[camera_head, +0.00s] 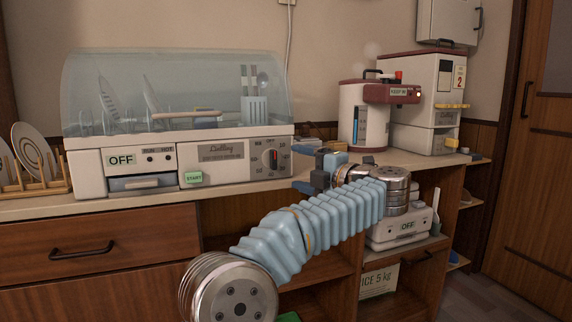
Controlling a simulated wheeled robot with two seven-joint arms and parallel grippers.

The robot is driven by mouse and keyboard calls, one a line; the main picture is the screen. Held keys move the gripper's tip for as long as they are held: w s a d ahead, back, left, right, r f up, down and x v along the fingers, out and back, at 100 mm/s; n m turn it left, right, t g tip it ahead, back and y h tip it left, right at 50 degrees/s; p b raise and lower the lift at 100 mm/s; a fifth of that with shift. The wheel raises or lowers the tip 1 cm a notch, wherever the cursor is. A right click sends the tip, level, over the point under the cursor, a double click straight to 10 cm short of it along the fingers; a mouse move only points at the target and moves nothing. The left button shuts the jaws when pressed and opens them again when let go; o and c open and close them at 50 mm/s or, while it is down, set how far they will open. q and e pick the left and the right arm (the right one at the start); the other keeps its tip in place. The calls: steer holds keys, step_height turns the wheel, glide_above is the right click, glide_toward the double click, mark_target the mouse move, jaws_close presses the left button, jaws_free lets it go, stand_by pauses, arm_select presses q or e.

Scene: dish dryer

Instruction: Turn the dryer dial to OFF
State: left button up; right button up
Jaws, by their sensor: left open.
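The dish dryer (225,151) is a cream box with a clear domed cover, standing on the counter. Its round dial (270,160) is on the right of the front panel, with a dark, roughly upright knob with a red mark and small markings around it. My left gripper (307,171) is open, just right of the dial, with its dark fingers apart and nothing visible between them. It appears not to touch the dial. An OFF label (121,160) and a green START button (193,178) are further left on the front. My right gripper is not in view.
Plates stand in a wooden rack (38,187) at the left. A red and white dispenser (362,113) and a tall cream machine (427,100) stand at the back right. The counter (430,158) edge runs below the gripper, with open shelves underneath.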

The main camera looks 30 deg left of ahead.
arm_select(q)
steer(key=v, duration=0.6)
steer(key=shift+d, duration=0.2)
